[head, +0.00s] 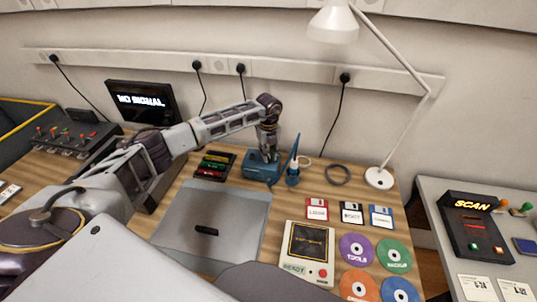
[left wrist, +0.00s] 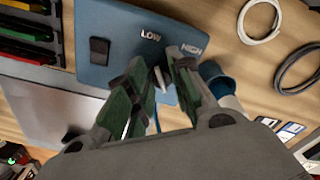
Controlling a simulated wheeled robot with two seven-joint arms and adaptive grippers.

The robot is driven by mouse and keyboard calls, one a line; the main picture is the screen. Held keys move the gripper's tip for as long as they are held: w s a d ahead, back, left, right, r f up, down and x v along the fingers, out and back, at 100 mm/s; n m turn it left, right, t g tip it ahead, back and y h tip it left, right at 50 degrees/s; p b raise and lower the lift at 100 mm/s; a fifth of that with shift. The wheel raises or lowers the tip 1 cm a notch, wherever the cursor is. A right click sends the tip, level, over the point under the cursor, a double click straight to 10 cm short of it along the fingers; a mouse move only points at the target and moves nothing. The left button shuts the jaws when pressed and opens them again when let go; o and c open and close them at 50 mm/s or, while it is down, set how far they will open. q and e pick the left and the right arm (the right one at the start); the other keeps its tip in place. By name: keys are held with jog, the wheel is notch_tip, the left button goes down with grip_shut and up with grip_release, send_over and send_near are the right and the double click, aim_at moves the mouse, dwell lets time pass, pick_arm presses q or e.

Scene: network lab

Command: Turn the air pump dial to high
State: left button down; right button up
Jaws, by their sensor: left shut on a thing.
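The blue air pump (head: 256,178) stands at the back of the wooden desk. In the left wrist view its top face (left wrist: 110,30) carries the white words LOW and HIGH and a dark switch (left wrist: 99,50). My left gripper (head: 267,157) reaches down onto the pump from above. In the left wrist view its fingers (left wrist: 161,64) are shut on the dial (left wrist: 159,76), just below the labels. The fingers hide most of the dial, so I cannot tell its exact setting. My right gripper is not in view.
A blue nozzle-like piece (head: 293,176) stands right of the pump, with a dark cable coil (head: 338,175) beyond. A rack of coloured cartridges (head: 215,165) is on the left. A grey mat (head: 240,222), disks and a lamp base (head: 379,178) are nearby.

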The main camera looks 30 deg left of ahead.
aim_at(270, 157)
pick_arm(q)
jog(key=m+b, duration=0.1)
jog(key=m, duration=0.3)
jog(key=shift+w+d+b, duration=0.1)
jog(key=shift+b, duration=0.25)
jog(key=m+b, duration=0.1)
jog(key=m, duration=0.2)
jog(key=m+b, duration=0.1)
jog(key=m, duration=0.4)
jog(key=shift+d+b, duration=0.2)
jog(key=shift+b, duration=0.2)
jog(key=shift+m, duration=0.6)
jog(key=shift+m+b, duration=0.35)
jog(key=shift+m, duration=0.25)
jog(key=shift+r, duration=0.1)
jog(key=c, duration=1.3)
grip_release()
jog(key=shift+r, duration=0.8)
notch_tip(270, 157, up, 10)
jog(key=shift+r, duration=0.15)
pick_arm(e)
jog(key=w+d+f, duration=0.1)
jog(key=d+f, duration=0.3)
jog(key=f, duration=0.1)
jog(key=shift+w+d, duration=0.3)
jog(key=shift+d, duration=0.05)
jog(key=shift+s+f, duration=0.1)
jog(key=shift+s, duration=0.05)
